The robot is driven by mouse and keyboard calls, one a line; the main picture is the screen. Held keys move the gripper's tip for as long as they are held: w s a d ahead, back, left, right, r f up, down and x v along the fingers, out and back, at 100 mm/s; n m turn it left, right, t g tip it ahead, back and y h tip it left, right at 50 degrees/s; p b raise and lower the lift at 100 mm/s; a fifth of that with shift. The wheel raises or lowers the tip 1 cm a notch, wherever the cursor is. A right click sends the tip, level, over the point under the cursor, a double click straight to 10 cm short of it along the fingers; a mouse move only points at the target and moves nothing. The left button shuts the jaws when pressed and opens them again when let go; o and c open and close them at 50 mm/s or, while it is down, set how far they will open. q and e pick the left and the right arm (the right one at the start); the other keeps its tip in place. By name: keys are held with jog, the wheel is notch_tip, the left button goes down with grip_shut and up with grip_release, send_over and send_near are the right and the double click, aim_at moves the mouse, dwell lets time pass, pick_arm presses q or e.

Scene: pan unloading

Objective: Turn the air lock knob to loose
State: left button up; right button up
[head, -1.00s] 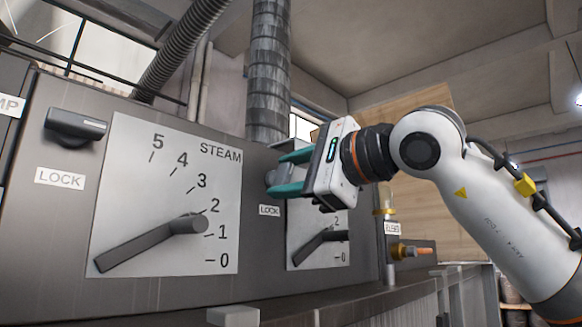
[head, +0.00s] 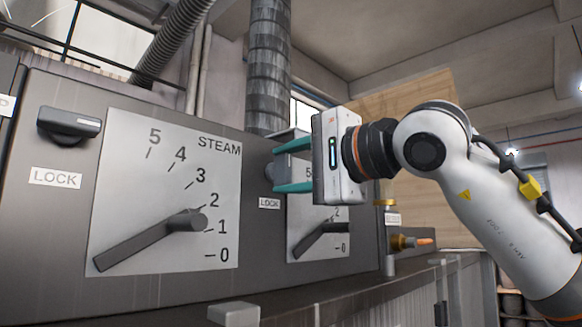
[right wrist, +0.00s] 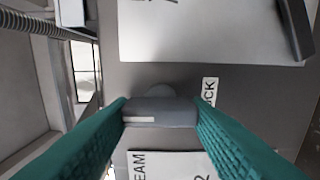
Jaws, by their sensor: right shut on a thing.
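The air lock knob (head: 271,174), a small grey knob on the dark cabinet left of the smaller dial plate, is mostly hidden by my fingers in the head view. In the right wrist view the grey knob (right wrist: 160,113) sits between both fingertips, with a pale mark on its left part. My right gripper (head: 279,172) is shut on it, its teal fingers one above the other; it also shows in the right wrist view (right wrist: 161,108). A LOCK label (head: 269,203) is just below. My left gripper is not in view.
A second lock knob (head: 69,124) sits at the upper left above its LOCK label (head: 55,178). The large STEAM plate (head: 120,210) and the smaller dial plate (head: 300,215) carry pointer handles. A brass valve (head: 402,242) sticks out at the right. A ledge runs below.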

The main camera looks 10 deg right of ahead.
jog(key=o, duration=1)
jog(key=shift+s+d, duration=0.25)
jog(key=shift+s, duration=0.05)
jog(key=b+v, duration=0.3)
jog(key=v, duration=0.8)
jog(key=shift+s, duration=0.15)
